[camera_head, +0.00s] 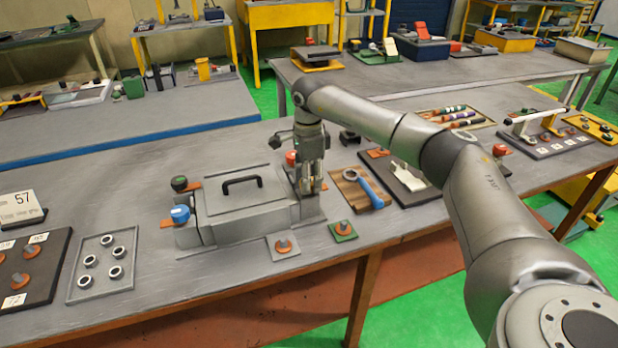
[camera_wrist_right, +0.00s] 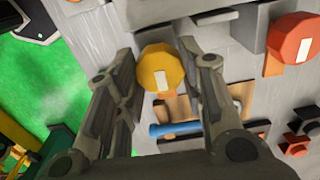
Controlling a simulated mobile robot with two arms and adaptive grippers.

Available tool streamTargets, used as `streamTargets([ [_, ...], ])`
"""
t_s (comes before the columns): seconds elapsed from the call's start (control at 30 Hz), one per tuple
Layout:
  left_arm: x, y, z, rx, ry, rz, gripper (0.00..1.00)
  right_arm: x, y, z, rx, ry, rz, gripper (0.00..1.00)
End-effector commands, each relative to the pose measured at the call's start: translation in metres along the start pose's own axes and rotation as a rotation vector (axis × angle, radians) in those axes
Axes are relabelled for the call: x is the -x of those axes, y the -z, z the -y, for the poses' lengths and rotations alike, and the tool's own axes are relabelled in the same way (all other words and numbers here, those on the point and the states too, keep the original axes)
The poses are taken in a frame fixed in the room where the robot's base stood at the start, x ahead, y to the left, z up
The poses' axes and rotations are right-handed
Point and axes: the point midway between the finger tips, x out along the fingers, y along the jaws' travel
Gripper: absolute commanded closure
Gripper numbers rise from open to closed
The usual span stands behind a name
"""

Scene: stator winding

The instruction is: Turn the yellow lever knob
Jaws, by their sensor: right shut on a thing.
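The yellow lever knob (camera_wrist_right: 160,72) shows in the right wrist view as a round yellow disc with a white mark on its face. My right gripper (camera_wrist_right: 165,58) has one finger on each side of it and is shut on it. In the head view my right gripper (camera_head: 311,186) points down at the right end of a grey machine box (camera_head: 235,200). There the yellow knob is hidden by the fingers. My left gripper is in neither view.
A red knob (camera_head: 291,157) is close behind the gripper. A green knob (camera_head: 179,183) and a blue knob (camera_head: 180,214) are at the box's left end, and a black handle (camera_head: 242,185) tops its lid. A blue-handled tool (camera_head: 371,192) lies on a wooden board to the right.

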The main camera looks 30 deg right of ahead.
Motion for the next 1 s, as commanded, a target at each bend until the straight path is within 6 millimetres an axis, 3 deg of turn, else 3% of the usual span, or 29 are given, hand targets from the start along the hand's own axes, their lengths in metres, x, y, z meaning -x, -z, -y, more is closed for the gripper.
streamTargets([
  [0.03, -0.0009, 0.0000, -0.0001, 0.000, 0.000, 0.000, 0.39, -0.0073, -0.0024, -0.0046, 0.013, -0.017, -0.002, 0.87],
  [0.47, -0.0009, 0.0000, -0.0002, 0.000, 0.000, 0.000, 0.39, -0.0072, -0.0028, -0.0047, 0.022, -0.017, -0.002, 0.87],
  [0.5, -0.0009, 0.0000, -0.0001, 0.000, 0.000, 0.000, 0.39, -0.0072, -0.0029, -0.0047, 0.022, -0.017, -0.002, 0.61],
  [0.67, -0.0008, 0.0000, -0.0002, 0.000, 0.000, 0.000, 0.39, -0.0059, -0.0024, -0.0037, 0.020, -0.014, -0.001, 0.41],
  [1.0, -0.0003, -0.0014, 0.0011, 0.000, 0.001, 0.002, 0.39, -0.0010, -0.0009, -0.0015, 0.015, -0.006, 0.000, 0.41],
])
